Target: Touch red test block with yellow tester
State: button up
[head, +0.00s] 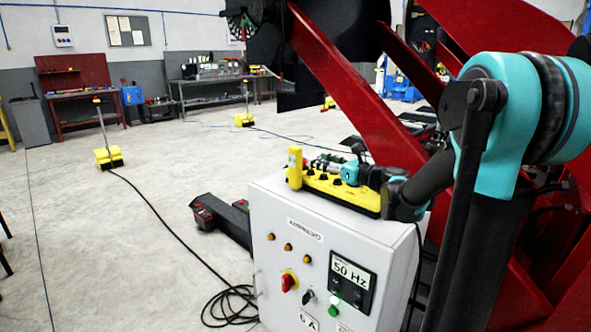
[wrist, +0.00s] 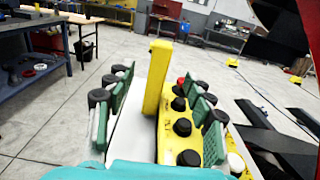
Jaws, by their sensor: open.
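The yellow tester (head: 295,167) is an upright yellow bar at the left end of the white cabinet's top in the head view. In the wrist view the yellow tester (wrist: 157,75) stands between the two green-padded fingers of my gripper (wrist: 155,88), with a gap on either side. My gripper (head: 322,165) is open and reaches over the cabinet from the right in the head view. I cannot make out a red test block for certain in either view.
A yellow control box (head: 340,192) with black knobs lies on the white cabinet (head: 275,225), beside the tester and under my gripper. A red machine frame (head: 345,85) rises behind. A cable lies on the floor at left; open floor extends beyond. A blue workbench (wrist: 50,75) shows in the wrist view.

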aim_at(300, 154)
jog(key=x, duration=1.2)
jog(key=shift+w+d+f, duration=0.1)
jog(key=shift+d+f, duration=0.05)
grip_shut()
